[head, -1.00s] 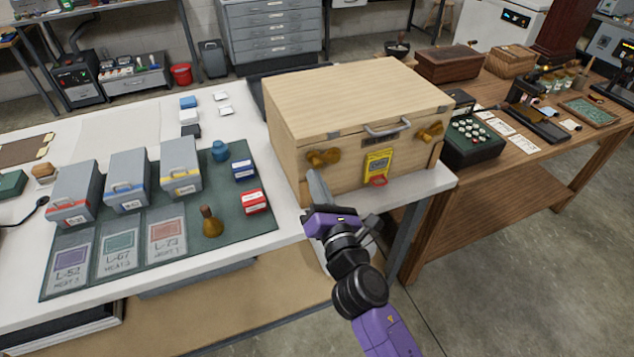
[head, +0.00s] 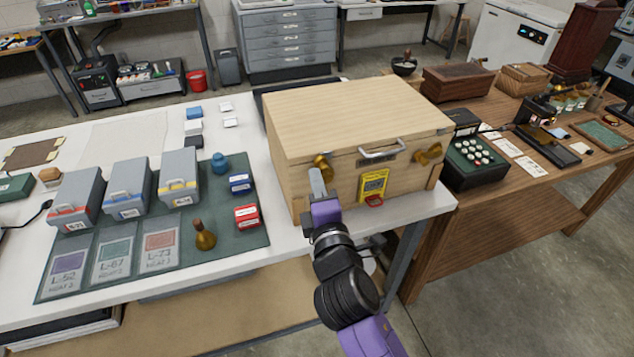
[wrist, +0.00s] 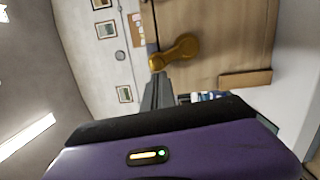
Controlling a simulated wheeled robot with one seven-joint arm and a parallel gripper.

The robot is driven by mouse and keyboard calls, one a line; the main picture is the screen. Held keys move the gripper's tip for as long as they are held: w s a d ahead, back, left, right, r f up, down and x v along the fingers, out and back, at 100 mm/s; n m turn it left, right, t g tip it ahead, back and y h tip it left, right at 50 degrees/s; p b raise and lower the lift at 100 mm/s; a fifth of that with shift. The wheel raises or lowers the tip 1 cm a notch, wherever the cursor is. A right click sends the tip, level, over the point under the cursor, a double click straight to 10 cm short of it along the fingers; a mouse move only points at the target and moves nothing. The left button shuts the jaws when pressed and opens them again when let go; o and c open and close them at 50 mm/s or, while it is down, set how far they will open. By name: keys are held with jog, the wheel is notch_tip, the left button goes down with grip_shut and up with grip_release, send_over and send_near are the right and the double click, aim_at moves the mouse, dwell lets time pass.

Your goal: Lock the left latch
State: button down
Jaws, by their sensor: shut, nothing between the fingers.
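The light wooden box (head: 350,120) stands at the right end of the white table. Its left latch (head: 322,162) is a brass-coloured turning piece on the front, partly hidden behind my gripper. In the wrist view the latch (wrist: 180,49) shows a wide end and a narrow end, and lies roughly along the box's height. My gripper (head: 317,180) is shut and empty, its tips at the latch. In the wrist view the tips (wrist: 157,76) are close to the narrow end; contact is unclear. The right latch (head: 428,154) sits slanted on the same front.
A grey handle (head: 384,150) and a yellow tag (head: 373,184) with a red piece below are on the box front, right of my gripper. A wooden table (head: 480,205) stands right.

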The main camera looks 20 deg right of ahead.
jog(key=shift+d+r+m+g+p, duration=0.15)
jog(key=shift+d+r+m+p, duration=0.2)
jog(key=shift+m, duration=0.45)
jog(key=shift+d+r+m+g+p, duration=0.2)
jog(key=shift+d+m, duration=0.25)
jog(key=shift+m, duration=0.35)
jog(key=shift+d, duration=0.1)
